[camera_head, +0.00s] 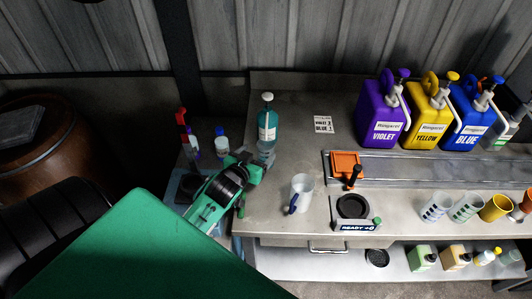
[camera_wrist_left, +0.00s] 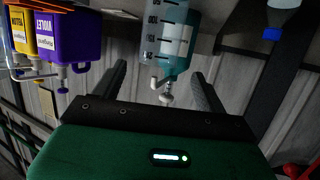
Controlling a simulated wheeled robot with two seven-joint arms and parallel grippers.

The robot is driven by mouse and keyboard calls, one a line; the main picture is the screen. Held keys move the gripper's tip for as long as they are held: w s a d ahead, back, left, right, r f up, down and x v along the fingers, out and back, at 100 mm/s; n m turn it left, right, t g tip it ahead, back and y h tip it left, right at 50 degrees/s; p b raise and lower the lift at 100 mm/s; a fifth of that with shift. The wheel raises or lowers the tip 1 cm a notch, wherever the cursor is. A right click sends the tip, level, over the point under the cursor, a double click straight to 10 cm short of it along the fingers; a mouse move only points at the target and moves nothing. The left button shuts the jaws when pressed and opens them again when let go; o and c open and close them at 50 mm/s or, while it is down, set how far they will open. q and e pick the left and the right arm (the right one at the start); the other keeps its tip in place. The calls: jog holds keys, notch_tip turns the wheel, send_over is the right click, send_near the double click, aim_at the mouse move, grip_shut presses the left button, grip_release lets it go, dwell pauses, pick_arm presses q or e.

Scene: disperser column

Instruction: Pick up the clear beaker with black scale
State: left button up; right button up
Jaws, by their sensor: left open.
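The clear beaker with black scale (camera_wrist_left: 166,30) shows in the left wrist view, where the picture is roughly upside down. It lies ahead of my left gripper (camera_wrist_left: 160,75), between the lines of the two dark fingers. The fingers are spread and nothing is held. In the head view, the beaker (camera_head: 266,149) stands on the bench just in front of a teal bottle with a white pump (camera_head: 268,125). My left gripper (camera_head: 255,168) is close in front of it there, and partly hides its lower part. My right gripper is not in view.
A cup with a blue handle (camera_head: 301,190) stands right of my left gripper. Violet (camera_head: 385,115), yellow (camera_head: 428,112) and blue (camera_head: 466,116) dispensers line the back right. Small bottles (camera_head: 221,145) stand to the left.

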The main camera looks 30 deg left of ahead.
aim_at(269, 142)
pick_arm(q)
jog(key=shift+p+x, duration=0.4)
jog(key=shift+x, duration=0.75)
jog(key=p+x, duration=0.1)
jog(key=x, duration=0.2)
jog(key=shift+d+p, duration=0.15)
jog(key=shift+p, duration=0.15)
jog(key=shift+w+f, duration=0.45)
jog(key=shift+w, duration=0.2)
jog(key=c, duration=1)
jog(key=shift+c, duration=0.2)
jog(key=shift+r+p, duration=0.3)
jog(key=shift+p, duration=0.1)
